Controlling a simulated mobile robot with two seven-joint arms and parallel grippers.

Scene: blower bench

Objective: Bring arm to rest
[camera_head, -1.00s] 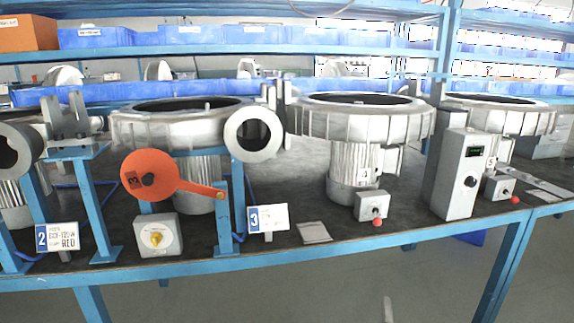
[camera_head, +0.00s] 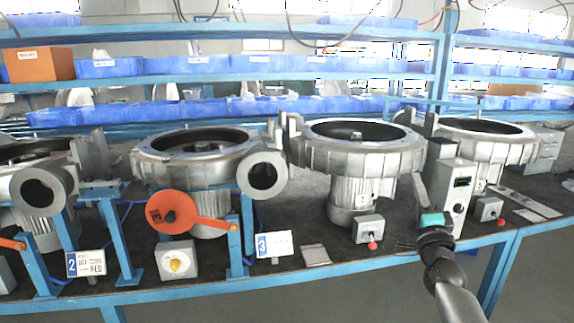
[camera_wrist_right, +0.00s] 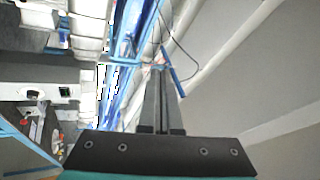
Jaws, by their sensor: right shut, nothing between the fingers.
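My right arm comes in from the bottom right in the head view. Its gripper (camera_head: 424,190) is at the bench's front edge, by the left side of the grey control box (camera_head: 462,190). The teal part behind the fingers shows clearly, but the fingers are hard to make out against the grey behind them. In the right wrist view the two fingers (camera_wrist_right: 159,74) lie together beyond a black plate, shut and with nothing between them. My left gripper is in neither view.
Several grey blowers, one of them at the centre (camera_head: 362,140), stand on the blue-framed bench (camera_head: 340,264). An orange disc with a lever (camera_head: 170,212) and small switch boxes (camera_head: 369,228) sit near the front edge. Shelves with blue bins (camera_head: 275,67) are behind. Floor is clear at lower right.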

